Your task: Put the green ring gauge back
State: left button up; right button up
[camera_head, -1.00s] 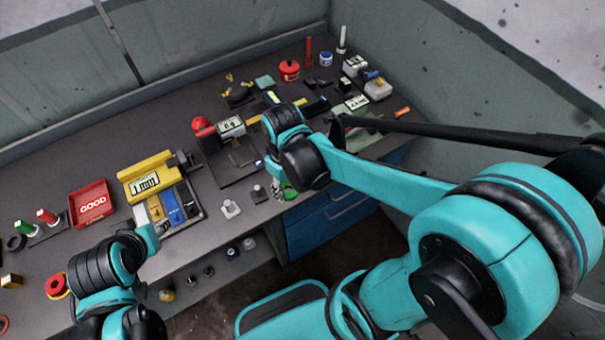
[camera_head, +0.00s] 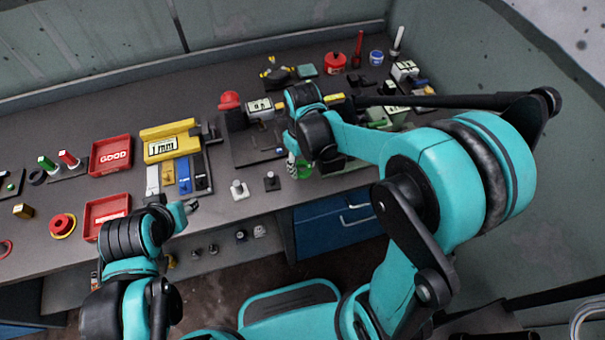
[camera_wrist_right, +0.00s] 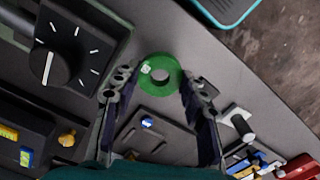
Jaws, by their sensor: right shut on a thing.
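The green ring gauge (camera_wrist_right: 172,63) is between the fingertips of my right gripper (camera_wrist_right: 157,84) in the right wrist view, its hole visible. My right gripper is shut on it. In the head view, a small part of the green ring (camera_head: 304,171) shows below my right gripper (camera_head: 296,163), by the bench's front edge. The wrist hides the rest. My left gripper (camera_head: 187,208) is at the lower left, in front of the bench and away from the ring; its jaws are too small to read.
Left of my right gripper stand two small posts, one light (camera_head: 239,190) and one dark (camera_head: 271,182). Further left are a yellow "1 mm" block (camera_head: 170,140) and a red "GOOD" tray (camera_head: 110,156). A dial box (camera_wrist_right: 75,45) stands close in the wrist view.

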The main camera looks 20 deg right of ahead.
aim_at(302, 173)
notch_tip(302, 173, down, 4)
jog(key=shift+w+f+b, duration=0.1)
jog(key=shift+f+b, duration=0.05)
jog(key=shift+b, duration=0.8)
jog(key=o, duration=0.9)
jog(key=shift+f, duration=0.1)
jog(key=shift+c, duration=0.2)
jog(key=o, duration=0.4)
